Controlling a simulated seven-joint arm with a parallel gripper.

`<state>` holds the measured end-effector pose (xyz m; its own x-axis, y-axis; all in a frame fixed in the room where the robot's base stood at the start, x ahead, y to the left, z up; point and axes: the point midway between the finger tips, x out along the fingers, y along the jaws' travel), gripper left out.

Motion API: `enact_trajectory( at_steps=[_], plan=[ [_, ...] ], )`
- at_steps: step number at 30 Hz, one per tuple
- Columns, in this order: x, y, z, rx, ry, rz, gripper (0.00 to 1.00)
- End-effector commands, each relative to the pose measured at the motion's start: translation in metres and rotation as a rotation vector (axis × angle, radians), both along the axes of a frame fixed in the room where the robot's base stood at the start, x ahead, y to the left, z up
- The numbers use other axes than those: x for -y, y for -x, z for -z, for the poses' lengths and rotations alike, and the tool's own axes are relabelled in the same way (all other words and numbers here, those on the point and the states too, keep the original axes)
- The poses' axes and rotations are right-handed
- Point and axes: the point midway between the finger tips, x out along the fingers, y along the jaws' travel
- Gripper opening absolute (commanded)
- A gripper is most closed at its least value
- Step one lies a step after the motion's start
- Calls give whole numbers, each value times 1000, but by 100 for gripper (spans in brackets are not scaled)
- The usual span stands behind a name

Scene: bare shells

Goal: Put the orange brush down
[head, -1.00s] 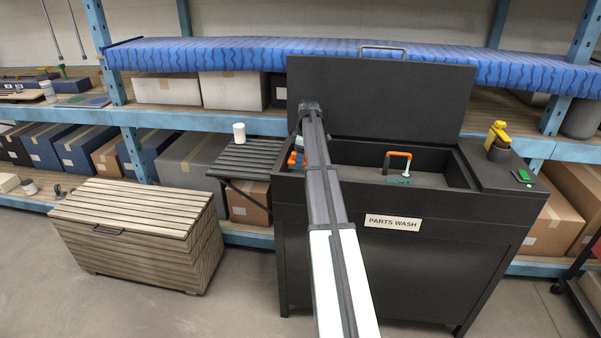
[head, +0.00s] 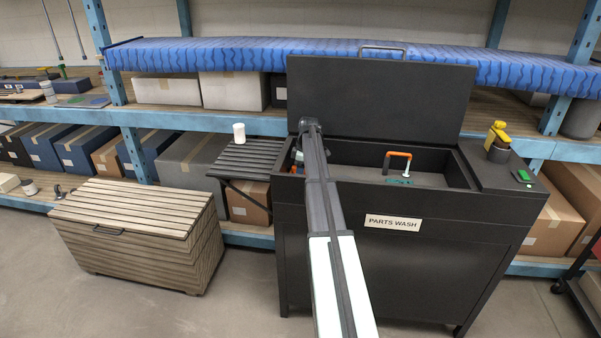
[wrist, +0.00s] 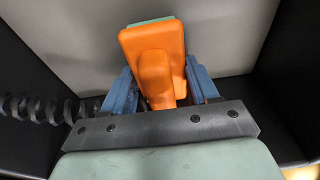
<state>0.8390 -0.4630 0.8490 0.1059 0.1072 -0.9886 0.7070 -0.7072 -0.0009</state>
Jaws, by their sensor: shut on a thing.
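The orange brush (wrist: 152,45) is between the blue fingers of my gripper (wrist: 162,90) in the wrist view. My gripper is shut on it. A thin pale green strip shows at the brush's far end. Behind the brush lies a light grey surface with dark walls at both sides, which looks like the basin of the black parts washer (head: 400,262). I cannot tell whether the brush touches that surface. In the head view my arm hides the brush and most of my gripper, at the left end of the basin.
An orange-handled spout (head: 399,155) stands in the basin. The washer's lid (head: 385,95) is up behind it. A yellow-topped item (head: 497,133) and a green item (head: 523,175) sit on the right ledge. A white cup (head: 239,132) stands on the slatted side shelf (head: 243,160).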

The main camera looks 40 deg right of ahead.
Motion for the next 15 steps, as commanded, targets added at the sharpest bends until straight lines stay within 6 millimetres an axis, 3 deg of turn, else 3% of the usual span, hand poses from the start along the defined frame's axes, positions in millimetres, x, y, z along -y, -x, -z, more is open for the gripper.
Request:
enact_trajectory(
  at_steps=[2, 3, 11, 15],
  plan=[
    [0, 0, 2, 0, 0, 0, 26],
    [0, 0, 3, 0, 0, 0, 60],
    [0, 0, 2, 0, 0, 0, 84],
    [0, 0, 2, 0, 0, 0, 84]
  ],
)
